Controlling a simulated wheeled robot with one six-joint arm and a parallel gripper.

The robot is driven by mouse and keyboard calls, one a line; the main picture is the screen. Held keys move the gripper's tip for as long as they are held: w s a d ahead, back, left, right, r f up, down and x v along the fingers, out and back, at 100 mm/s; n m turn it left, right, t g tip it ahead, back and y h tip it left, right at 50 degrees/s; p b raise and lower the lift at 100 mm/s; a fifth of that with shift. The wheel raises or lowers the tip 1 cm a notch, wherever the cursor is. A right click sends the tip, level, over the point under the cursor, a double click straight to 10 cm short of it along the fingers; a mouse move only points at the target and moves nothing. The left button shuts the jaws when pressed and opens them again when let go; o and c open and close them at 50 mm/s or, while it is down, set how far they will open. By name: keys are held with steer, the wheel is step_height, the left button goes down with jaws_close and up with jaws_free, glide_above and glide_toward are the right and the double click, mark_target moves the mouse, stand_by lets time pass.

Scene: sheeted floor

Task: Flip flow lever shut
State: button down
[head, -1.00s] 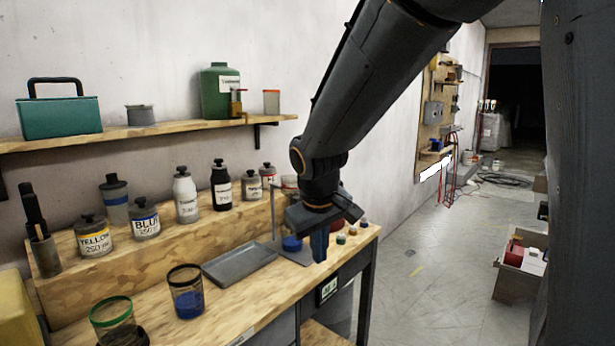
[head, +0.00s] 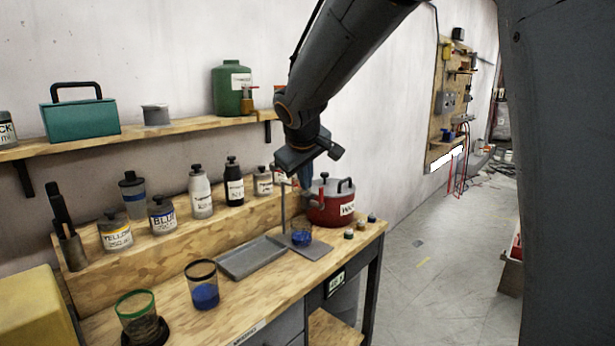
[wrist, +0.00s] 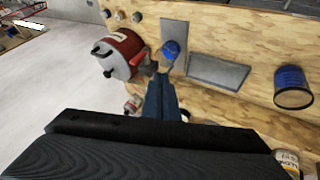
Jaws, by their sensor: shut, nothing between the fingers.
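A red pot (head: 330,206) with a white label and dark handles stands at the right end of the bench; it also shows in the wrist view (wrist: 124,46). The cup also shows in the wrist view (wrist: 171,50). My gripper (head: 306,183) is shut and empty, its blue fingers pointing down close beside the tap. In the wrist view the fingertips (wrist: 161,80) are just below the tap. I cannot make out the lever's position or whether the fingers touch it.
A grey tray (head: 251,258) lies left of the cup. A glass of blue paint (head: 203,284) stands near the bench front. Several bottles line the raised ledge behind. Small jars (head: 361,227) sit at the right edge. Open floor lies to the right.

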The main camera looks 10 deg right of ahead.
steer(key=w+d+f+p, duration=0.4)
steer(key=w+f, duration=0.1)
steer(key=w, duration=0.1)
steer(key=shift+w+d+f, duration=0.15)
steer(key=shift+f, duration=0.15)
